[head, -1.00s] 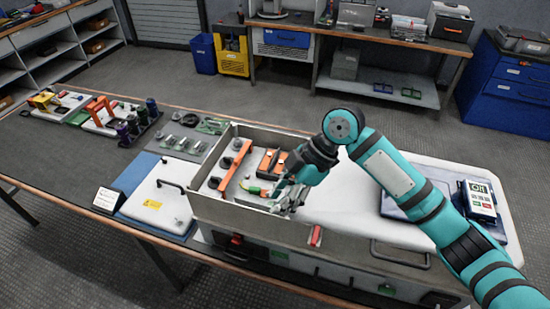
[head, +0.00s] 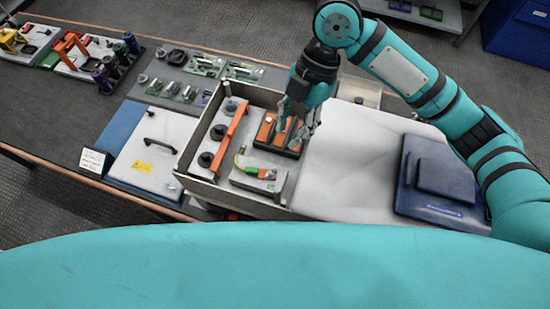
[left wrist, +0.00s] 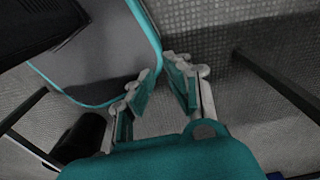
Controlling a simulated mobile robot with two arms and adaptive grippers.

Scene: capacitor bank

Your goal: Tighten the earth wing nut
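The open-topped metal box (head: 185,180) of the capacitor bank stands on the bench. A green-and-yellow earth lead (head: 241,160) with a red end lies inside near its front right, beside a pale metal bracket (head: 262,181). The wing nut is too small to make out here. My right gripper (head: 296,135) points down over the orange-and-black block (head: 265,130) in the box, behind the bracket. Its fingers look apart, with nothing seen between them. In the left wrist view my left gripper (left wrist: 160,95) is open and empty above the floor.
An orange bar (head: 231,135) with black round caps runs along the box's left side. A white panel (head: 155,150) lies left of the box, and a dark blue case (head: 440,180) right. My teal body part covers the bottom of the head view.

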